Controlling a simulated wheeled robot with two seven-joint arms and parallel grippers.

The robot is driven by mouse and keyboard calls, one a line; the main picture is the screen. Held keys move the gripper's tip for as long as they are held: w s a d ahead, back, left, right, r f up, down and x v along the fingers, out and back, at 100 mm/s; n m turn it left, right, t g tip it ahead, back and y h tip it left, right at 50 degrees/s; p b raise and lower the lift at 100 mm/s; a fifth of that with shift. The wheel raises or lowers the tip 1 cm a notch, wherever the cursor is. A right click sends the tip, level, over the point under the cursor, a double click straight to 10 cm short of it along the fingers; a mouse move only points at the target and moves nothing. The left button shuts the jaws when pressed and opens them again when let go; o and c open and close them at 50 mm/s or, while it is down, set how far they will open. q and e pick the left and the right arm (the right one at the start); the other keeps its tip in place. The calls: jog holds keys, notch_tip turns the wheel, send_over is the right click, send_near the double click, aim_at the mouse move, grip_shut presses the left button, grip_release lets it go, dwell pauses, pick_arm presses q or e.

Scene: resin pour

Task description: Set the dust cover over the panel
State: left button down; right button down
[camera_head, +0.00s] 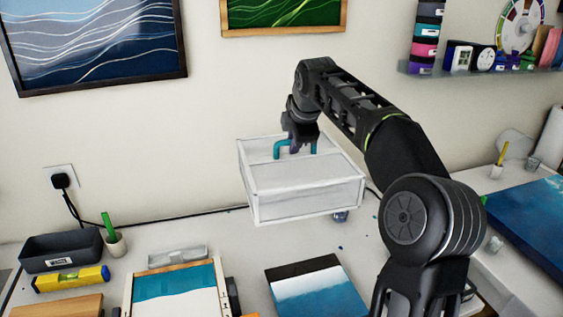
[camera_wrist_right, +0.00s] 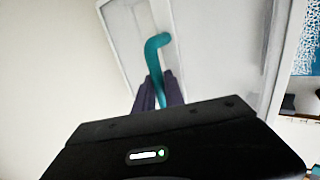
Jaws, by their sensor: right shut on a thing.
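The dust cover (camera_head: 305,190) is a clear, white-edged box with a teal handle on top. My right gripper (camera_head: 295,145) is shut on that handle, and the cover hangs tilted above the back of the table. In the right wrist view the gripper (camera_wrist_right: 158,98) holds the teal handle (camera_wrist_right: 155,55), with the cover's top (camera_wrist_right: 195,50) beyond it. A panel with black, white and blue bands (camera_head: 318,292) lies on the table in front of the cover. A teal-and-white panel (camera_head: 175,285) lies to its left in a wooden-edged frame. My left gripper is not in view.
A dark bin (camera_head: 62,250), a yellow level (camera_head: 72,279) and a cup with a green stick (camera_head: 114,243) stand at the left. A small clear tray (camera_head: 178,256) lies behind the framed panel. A large blue panel (camera_head: 535,215) lies at the right. The wall is close behind.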

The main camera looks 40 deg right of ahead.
jog(key=b, duration=0.2)
send_near(309, 175)
jog(key=x, duration=0.5)
jog(key=shift+w+d+f, duration=0.1)
jog(key=shift+f, duration=0.1)
jog(key=s+a+f, duration=0.6)
jog(key=s+f, duration=0.3)
jog(key=f, duration=0.1)
jog(key=shift+f+b, duration=0.25)
jog(key=shift+b, duration=0.1)
notch_tip(309, 175, down, 8)
jog(key=b, duration=0.6)
jog(key=shift+f+b, duration=0.2)
jog(key=shift+b, duration=0.25)
jog(key=c, duration=1.3)
grip_release()
jog(key=shift+c, duration=0.2)
